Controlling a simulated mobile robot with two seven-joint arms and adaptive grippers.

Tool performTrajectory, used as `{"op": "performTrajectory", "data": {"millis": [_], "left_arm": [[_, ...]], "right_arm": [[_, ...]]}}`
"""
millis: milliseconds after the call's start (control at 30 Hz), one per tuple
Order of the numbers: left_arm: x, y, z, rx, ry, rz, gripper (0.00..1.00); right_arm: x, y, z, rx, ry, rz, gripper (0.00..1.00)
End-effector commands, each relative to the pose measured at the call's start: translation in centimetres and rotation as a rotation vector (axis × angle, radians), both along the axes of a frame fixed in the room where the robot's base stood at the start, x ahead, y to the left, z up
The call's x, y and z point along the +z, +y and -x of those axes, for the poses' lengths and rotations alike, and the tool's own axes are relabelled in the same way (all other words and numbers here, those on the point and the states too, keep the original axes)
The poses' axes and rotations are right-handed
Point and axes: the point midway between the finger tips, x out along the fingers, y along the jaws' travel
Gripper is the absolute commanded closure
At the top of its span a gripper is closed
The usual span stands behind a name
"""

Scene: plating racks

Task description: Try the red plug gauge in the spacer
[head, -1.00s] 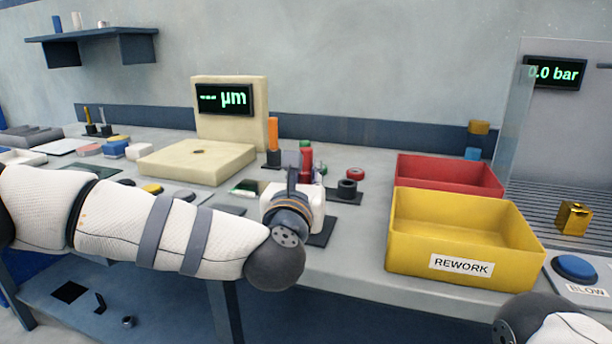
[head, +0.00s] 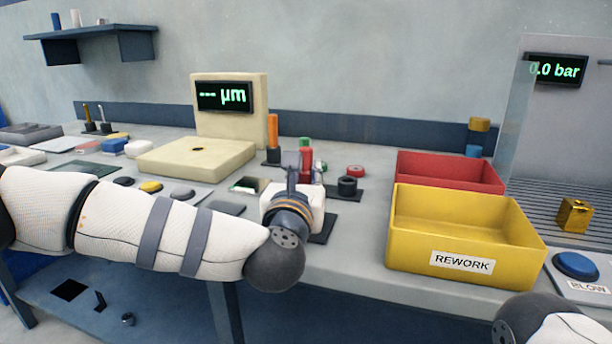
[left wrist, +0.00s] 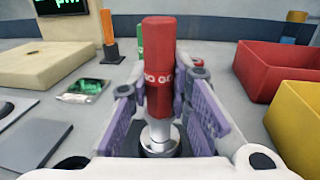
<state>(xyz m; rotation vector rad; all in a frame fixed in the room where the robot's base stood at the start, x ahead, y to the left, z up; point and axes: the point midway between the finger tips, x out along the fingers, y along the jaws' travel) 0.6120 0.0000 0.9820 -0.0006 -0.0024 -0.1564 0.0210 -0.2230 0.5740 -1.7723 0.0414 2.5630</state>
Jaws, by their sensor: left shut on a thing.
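The red plug gauge (left wrist: 160,45), with white NO GO lettering and a metal lower end (left wrist: 160,132), stands upright in the left wrist view. My left gripper (left wrist: 160,92) is shut on it. The gauge's red top also shows in the head view (head: 306,165), above my left gripper (head: 292,182). A dark round part (left wrist: 157,150) lies under the metal end; I cannot tell whether the metal is inside it. A dark ring (head: 347,187), perhaps the spacer, sits on a black mat to the right. My right gripper is out of view.
A green gauge (head: 305,143) and an orange-topped tool (head: 272,132) stand behind. A red ring (head: 355,170) lies nearby. The yellow REWORK bin (head: 462,235) and red bin (head: 448,170) stand to the right.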

Motion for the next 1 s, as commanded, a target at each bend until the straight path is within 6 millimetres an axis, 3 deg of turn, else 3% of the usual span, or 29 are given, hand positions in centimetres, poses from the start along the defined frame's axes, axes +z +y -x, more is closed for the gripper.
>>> {"op": "performTrajectory", "data": {"millis": [267,1000], "left_arm": [[-0.2,0.0,0.0,-0.001,0.008,-0.002,1.00],[5.0,0.0,0.1,0.000,-0.002,0.000,1.00]], "right_arm": [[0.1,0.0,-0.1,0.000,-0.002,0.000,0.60],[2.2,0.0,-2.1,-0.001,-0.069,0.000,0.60]]}}
